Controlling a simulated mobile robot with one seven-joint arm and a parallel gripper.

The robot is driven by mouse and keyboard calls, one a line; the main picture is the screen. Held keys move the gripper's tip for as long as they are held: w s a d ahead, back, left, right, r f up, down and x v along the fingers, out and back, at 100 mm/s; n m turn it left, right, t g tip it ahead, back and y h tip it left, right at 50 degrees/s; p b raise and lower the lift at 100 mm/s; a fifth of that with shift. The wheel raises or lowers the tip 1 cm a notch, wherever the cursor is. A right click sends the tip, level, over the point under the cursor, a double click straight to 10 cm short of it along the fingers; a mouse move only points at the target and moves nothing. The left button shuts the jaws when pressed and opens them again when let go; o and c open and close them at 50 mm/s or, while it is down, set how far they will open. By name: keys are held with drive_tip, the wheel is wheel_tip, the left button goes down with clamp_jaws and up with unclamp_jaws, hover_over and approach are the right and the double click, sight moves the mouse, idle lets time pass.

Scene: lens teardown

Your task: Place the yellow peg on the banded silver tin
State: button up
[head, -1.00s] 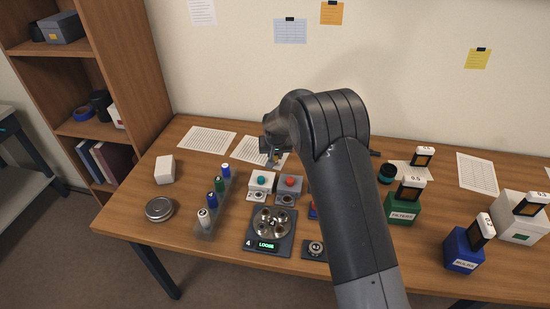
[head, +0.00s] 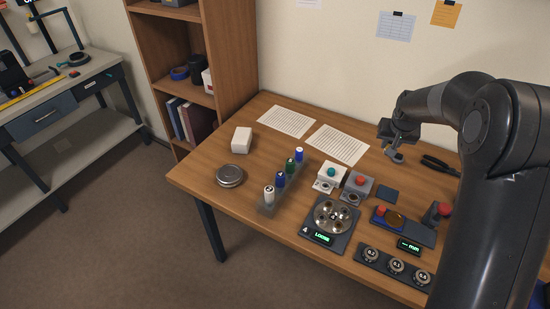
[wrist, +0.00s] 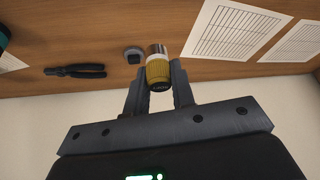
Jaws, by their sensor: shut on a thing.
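My gripper (wrist: 157,85) is shut on the yellow peg (wrist: 157,71), a short yellow cylinder with a silver end, seen between the fingers in the wrist view. In the head view my gripper (head: 395,154) hangs over the back of the table, right of the paper sheets; the peg is too small there to make out clearly. The banded silver tin (head: 230,175), round and flat-topped, stands at the table's left end, well to the left of my gripper. Its top looks bare.
A white block (head: 242,140) stands behind the tin. A rack (head: 267,210) of white, blue and green pegs stands right of it. Button boxes (head: 332,172), a round-dial device (head: 315,237) and pliers (head: 440,166) lie further right. Paper sheets (head: 338,144) lie flat behind.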

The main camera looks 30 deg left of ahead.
drive_tip(key=s+a+r+n, duration=0.1)
drive_tip(key=s+a, duration=0.2)
drive_tip(key=a, duration=0.3)
drive_tip(key=s+a+n+y, duration=0.1)
drive_tip(key=s+a, duration=0.2)
drive_tip(key=a, duration=0.4)
drive_tip(key=s+a+r+n, duration=0.1)
drive_tip(key=s+a, duration=0.2)
drive_tip(key=a, duration=0.3)
drive_tip(key=n+g, duration=0.1)
drive_tip(key=n, duration=0.1)
hover_over(229, 169)
drive_tip(key=s+d, duration=0.1)
drive_tip(key=d, duration=0.1)
drive_tip(key=shift+y, duration=0.4)
wheel_tip(229, 169, down, 5)
drive_tip(key=shift+a+f, duration=0.15)
drive_tip(key=shift+s+a+f, duration=0.15)
drive_tip(key=shift+a+f, duration=0.15)
drive_tip(key=shift+a, duration=0.05)
drive_tip(key=shift+f, duration=1.9)
drive_tip(key=shift+f, duration=0.2)
drive_tip(key=o, duration=0.9)
drive_tip(key=shift+o, duration=0.2)
drive_tip(key=v, duration=1.2)
drive_tip(key=shift+r, duration=0.2)
